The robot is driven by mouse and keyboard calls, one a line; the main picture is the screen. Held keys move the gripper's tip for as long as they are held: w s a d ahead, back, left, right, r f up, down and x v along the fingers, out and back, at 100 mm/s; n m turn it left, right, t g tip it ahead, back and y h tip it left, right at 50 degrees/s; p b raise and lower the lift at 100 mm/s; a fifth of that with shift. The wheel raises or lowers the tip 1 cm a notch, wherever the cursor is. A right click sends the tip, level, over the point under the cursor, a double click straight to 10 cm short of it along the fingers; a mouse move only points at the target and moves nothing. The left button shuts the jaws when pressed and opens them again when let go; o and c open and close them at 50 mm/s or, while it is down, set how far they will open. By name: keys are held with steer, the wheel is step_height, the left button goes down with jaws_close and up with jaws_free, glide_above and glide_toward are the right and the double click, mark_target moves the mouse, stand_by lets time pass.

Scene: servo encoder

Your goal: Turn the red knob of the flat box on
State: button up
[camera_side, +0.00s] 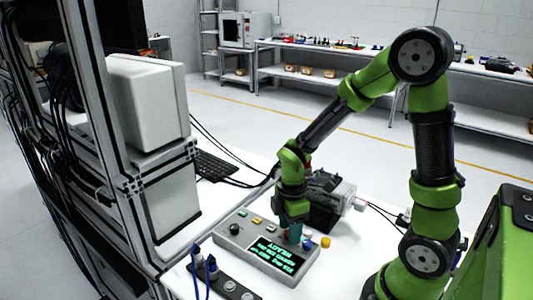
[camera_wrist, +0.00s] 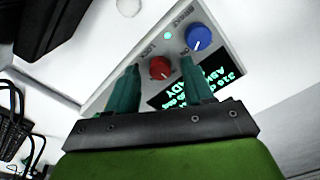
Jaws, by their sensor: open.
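The flat grey box (camera_side: 238,246) lies on the white table in the side view, with a lit screen (camera_side: 272,254) on its top. In the wrist view its red knob (camera_wrist: 160,69) shows between the tips of my gripper's two teal fingers. My gripper (camera_wrist: 160,66) is open, with one finger on each side of the knob. I cannot tell whether the fingers touch it. In the side view my gripper (camera_side: 294,233) points down over the box's right end and hides the red knob. Which way the knob is turned is unclear.
A blue knob (camera_wrist: 198,37) sits close beside the red one, and a small green light (camera_wrist: 168,35) is lit near them. A dark machine (camera_side: 325,195) stands behind my gripper. A strip with cables (camera_side: 222,280) lies in front of the box. A metal frame stands left.

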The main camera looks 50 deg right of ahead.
steer(key=shift+f, duration=0.3)
jaws_close()
